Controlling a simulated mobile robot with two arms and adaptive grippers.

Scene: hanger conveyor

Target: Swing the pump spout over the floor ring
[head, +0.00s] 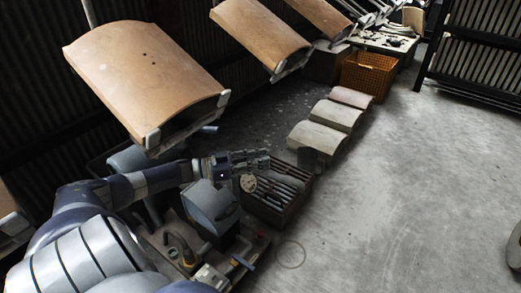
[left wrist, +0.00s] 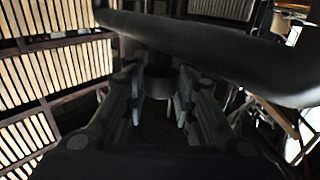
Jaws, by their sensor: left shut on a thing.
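My left gripper (head: 262,160) reaches in from the left above the pump area. It is shut on what looks like the pump spout, mostly hidden by the fingers. A small dark cylindrical part (left wrist: 158,86) shows between the fingers in the left wrist view. A round pale face (head: 248,183) hangs just below the fingers; I cannot tell if it is the spout's mouth or a dial. A blue-grey rounded pump body (head: 211,203) stands below my wrist. The thin floor ring (head: 291,254) lies on the concrete, right of the pump and below the gripper in the picture. My right gripper is not in view.
A dark crate (head: 277,205) of slats stands right beside the pump. Pale curved blocks (head: 318,138) lie in a row behind it, near an orange basket (head: 368,74). Large tan panels (head: 145,75) hang overhead.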

